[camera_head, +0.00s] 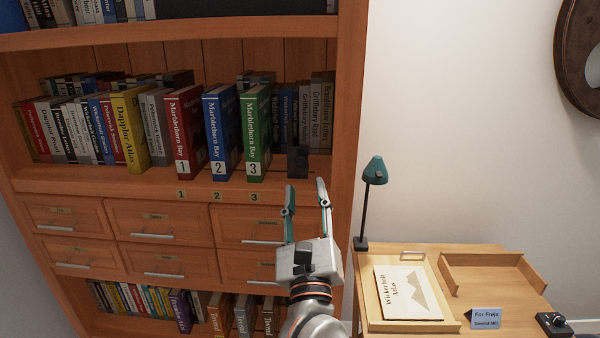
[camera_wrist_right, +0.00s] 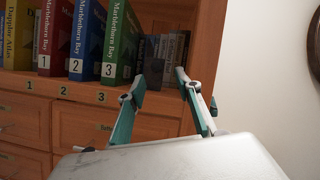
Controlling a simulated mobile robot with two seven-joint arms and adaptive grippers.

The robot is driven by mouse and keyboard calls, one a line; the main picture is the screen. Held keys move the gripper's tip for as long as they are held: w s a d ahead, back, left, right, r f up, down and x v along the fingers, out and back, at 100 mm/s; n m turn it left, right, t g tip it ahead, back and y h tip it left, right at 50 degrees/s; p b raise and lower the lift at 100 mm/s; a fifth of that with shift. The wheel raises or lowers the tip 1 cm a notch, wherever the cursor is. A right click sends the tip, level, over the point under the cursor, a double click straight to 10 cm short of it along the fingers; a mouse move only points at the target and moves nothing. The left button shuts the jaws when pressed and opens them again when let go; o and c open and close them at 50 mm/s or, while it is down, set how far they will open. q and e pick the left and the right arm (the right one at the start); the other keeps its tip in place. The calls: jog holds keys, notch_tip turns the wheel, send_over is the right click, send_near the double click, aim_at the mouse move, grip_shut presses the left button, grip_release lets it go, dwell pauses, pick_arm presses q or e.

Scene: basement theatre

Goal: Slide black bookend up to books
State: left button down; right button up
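The black bookend (camera_head: 298,162) stands on the shelf to the right of the green book, with a small gap between them in the head view. In the right wrist view it seems to be the dark shape (camera_wrist_right: 151,52) right of the green book. The red book 1 (camera_head: 185,133), blue book 2 (camera_head: 221,132) and green book 3 (camera_head: 256,132) stand upright, left of the bookend. My right gripper (camera_head: 306,188) is open and empty, in front of and below the bookend, apart from it; its fingers also show in the right wrist view (camera_wrist_right: 160,80). My left gripper is out of view.
The bookcase's right side wall (camera_head: 347,120) stands close right of the bookend. More books (camera_head: 325,110) stand behind it. Drawers (camera_head: 249,226) lie below the shelf. A desk with a teal lamp (camera_head: 375,172) and a tray (camera_head: 450,302) stands at the right.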

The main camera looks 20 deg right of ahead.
aim_at(301, 163)
jog(key=shift+m, duration=0.5)
jog(key=x, duration=0.8)
jog(key=shift+w+a+f, duration=0.25)
jog(key=shift+w+a, duration=0.05)
jog(key=shift+c, duration=0.4)
